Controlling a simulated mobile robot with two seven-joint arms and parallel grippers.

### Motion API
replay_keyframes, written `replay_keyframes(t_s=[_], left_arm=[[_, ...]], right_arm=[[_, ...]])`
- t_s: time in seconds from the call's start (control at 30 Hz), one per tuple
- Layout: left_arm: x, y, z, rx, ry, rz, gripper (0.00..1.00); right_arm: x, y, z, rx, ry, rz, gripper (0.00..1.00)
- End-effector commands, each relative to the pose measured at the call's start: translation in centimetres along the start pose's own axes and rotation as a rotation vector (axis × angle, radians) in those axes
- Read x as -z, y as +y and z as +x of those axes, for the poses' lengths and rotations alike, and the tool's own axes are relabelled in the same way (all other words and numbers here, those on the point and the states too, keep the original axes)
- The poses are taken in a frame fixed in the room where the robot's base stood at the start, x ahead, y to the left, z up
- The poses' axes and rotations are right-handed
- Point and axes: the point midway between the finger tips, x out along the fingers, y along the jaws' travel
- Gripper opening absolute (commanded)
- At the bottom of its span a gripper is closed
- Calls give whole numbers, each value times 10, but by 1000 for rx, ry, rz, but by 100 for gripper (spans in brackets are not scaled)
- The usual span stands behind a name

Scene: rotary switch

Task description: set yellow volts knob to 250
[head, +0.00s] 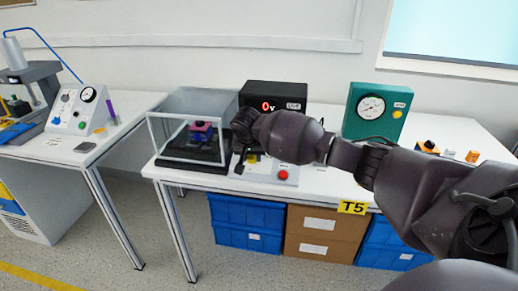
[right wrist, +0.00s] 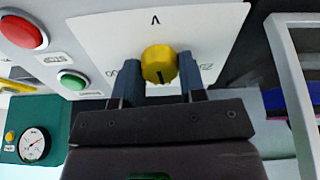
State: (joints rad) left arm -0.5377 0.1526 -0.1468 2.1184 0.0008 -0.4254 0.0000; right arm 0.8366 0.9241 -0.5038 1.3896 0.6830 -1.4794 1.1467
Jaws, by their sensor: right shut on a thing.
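The yellow volts knob (right wrist: 159,62) sits on a white panel (right wrist: 105,32) marked "V", in the right wrist view. A dark pointer line on the knob points toward the bottom of that picture. Number labels beside the knob are partly hidden by my fingers. My right gripper (right wrist: 160,74) is shut on the knob, one finger on each side. In the head view my right gripper (head: 241,158) is over the control box, and only a bit of yellow shows beside it. The black display box (head: 272,95) reads a red "0 V". My left gripper is not in view.
A red button (head: 283,175) and, in the right wrist view, a green button (right wrist: 72,82) are close to the knob. A clear-walled enclosure (head: 172,133) stands left of my gripper. A green gauge box (head: 376,112) stands to the right, behind my arm.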

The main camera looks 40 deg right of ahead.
Motion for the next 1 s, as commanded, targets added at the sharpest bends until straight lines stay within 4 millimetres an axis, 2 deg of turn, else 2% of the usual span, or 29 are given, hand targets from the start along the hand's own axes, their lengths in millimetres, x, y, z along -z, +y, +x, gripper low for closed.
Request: replay_keyframes(t_s=[0.03,0.4,0.77,1.0], left_arm=[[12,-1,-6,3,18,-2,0],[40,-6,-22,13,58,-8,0],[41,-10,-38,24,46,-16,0],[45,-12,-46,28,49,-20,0]], right_arm=[[3,0,-10,9,4,-8,14],[1,0,-6,13,-1,-123,14],[0,0,-3,23,-3,-266,14],[0,0,-2,34,-3,-430,14]])
